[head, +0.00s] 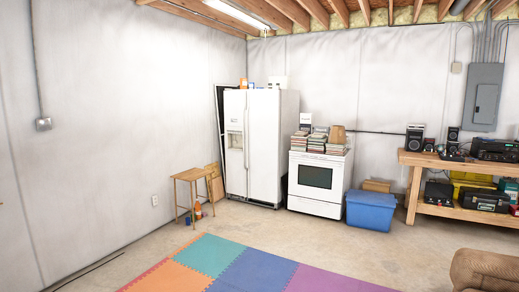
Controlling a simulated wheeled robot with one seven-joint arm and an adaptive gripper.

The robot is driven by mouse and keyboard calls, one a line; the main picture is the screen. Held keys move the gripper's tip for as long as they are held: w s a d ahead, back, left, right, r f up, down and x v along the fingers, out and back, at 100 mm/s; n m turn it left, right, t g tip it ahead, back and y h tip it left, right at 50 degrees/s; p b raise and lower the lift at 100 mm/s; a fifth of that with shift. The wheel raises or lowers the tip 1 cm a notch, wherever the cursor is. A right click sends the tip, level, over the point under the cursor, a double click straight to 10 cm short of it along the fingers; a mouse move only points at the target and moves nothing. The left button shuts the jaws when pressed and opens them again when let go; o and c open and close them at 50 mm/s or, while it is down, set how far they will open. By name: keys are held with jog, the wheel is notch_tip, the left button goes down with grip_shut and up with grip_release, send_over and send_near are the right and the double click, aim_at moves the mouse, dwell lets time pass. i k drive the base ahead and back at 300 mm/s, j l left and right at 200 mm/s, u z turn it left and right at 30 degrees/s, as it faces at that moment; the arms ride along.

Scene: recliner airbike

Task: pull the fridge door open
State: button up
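A white side-by-side fridge (262,145) stands against the back wall, left of centre in the head view. Its narrower left door (235,165) has a dispenser (235,139) in it. Its wider right door (264,160) is plain. Long upright handles run along the seam between the two doors. Both doors look shut. My gripper and arm do not show in this view, so its state is hidden.
A small wooden stool (190,177) stands left of the fridge. A white stove (316,185) with stacked books and a blue bin (371,209) are to its right. A workbench (418,159) and brown seat (487,270) are further right. Coloured mats (262,262) cover open floor in front.

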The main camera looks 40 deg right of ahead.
aim_at(264, 106)
jog(key=i+l+z, duration=0.4)
jog(key=i+z, duration=0.15)
jog(key=i, duration=0.2)
jog(key=i+l+z, duration=0.1)
jog(key=i+z, duration=0.35)
jog(key=i, duration=4.25)
